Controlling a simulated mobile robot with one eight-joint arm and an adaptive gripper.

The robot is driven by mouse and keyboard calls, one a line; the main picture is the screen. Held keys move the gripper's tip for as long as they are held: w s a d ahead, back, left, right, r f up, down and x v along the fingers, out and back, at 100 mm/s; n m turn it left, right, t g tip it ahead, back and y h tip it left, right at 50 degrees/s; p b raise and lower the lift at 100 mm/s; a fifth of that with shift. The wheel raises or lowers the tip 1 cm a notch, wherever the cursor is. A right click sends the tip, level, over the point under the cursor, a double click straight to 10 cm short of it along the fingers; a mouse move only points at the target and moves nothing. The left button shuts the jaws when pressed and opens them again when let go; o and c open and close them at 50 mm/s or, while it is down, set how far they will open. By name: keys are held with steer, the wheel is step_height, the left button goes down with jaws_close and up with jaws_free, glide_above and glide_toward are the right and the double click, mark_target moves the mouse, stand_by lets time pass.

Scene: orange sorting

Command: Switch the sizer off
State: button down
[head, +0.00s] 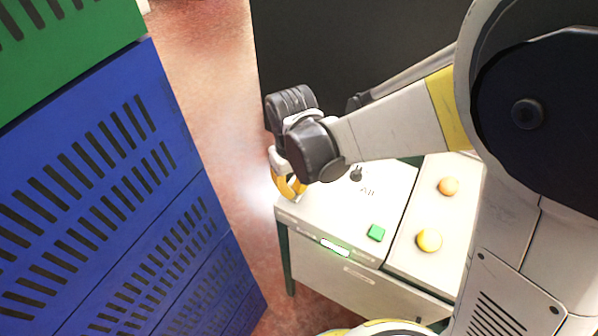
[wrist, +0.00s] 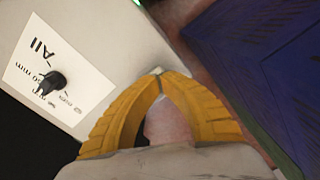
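The sizer is a white cabinet (head: 330,215) with a pale top. A black knob (head: 356,174) stands on the top beside the printed word "All"; in the wrist view the knob (wrist: 52,82) sits on a white label. My gripper (head: 291,190) is over the left edge of the cabinet top, left of the knob. In the wrist view its yellow fingers (wrist: 159,73) meet at the tips with nothing visible held, apart from the knob.
Blue slatted crates (head: 120,200) with a green crate (head: 60,35) on top stand close on the left. A dark panel (head: 350,50) rises behind. Bare reddish floor (head: 205,70) separates crates and sizer.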

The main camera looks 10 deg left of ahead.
steer(key=shift+f+b, duration=0.9)
steer(key=shift+f, duration=0.15)
steer(key=shift+r, duration=0.15)
stand_by(0.3)
steer(key=shift+r+p, duration=2.5)
steer(key=shift+r, duration=0.95)
steer(key=s+d+r+m+t+b, duration=0.1)
steer(key=d+m+t+b, duration=0.1)
steer(key=d, duration=0.6)
steer(key=s+d+r+m+t+b, duration=0.1)
steer(key=s+d+m+t+b, duration=0.1)
steer(key=d+b, duration=0.3)
steer(key=s+d+r+m+t+b, duration=0.1)
steer(key=s+d+m+t+b, duration=0.1)
steer(key=d, duration=1)
steer(key=shift+s+d+r+m+t+b, duration=0.25)
steer(key=shift+m+t+b, duration=0.35)
steer(key=shift+b, duration=0.4)
